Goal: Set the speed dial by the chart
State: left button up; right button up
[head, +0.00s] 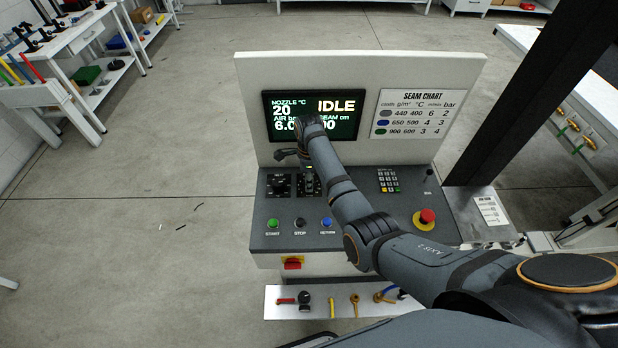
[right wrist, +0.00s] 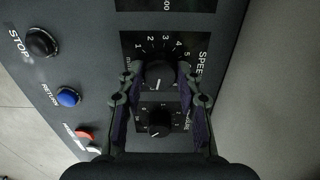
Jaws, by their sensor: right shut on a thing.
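The speed dial (right wrist: 159,74) is a round black knob with a numbered scale around it, on the dark console panel in the right wrist view. My right gripper (right wrist: 159,72) is shut on it, one finger on each side. A small white mark shows on the knob; I cannot tell its exact setting. In the head view my right gripper (head: 309,182) and arm hide most of this dial. The seam chart (head: 425,114) is on the white back panel, with grey, blue and green rows. The blue row reads 650, 500, 4, 3. My left gripper is not in view.
The display (head: 345,128) reads IDLE and is partly covered by my arm. Another black knob (right wrist: 160,122) sits close to the speed dial. Start (head: 273,224), stop (head: 300,223) and return (head: 327,223) buttons and a red emergency button (head: 427,216) are on the console.

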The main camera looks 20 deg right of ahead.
jog(key=n+p, duration=0.1)
jog(key=n, duration=0.1)
jog(key=shift+r+n+p, duration=0.25)
jog(key=shift+n+p, duration=0.05)
jog(key=shift+p, duration=0.1)
jog(key=n+p, duration=0.1)
jog(key=n, duration=0.2)
jog(key=shift+f+n, duration=0.1)
jog(key=shift+n, duration=0.2)
jog(key=n, duration=0.5)
jog(key=shift+f, duration=0.1)
jog(key=n, duration=0.5)
jog(key=shift+n, duration=0.4)
jog(key=n, duration=0.4)
jog(key=shift+w+n, duration=0.1)
jog(key=shift+n, duration=0.2)
jog(key=n, duration=0.9)
jog(key=shift+n, duration=0.4)
jog(key=n, duration=0.4)
jog(key=shift+n, duration=0.4)
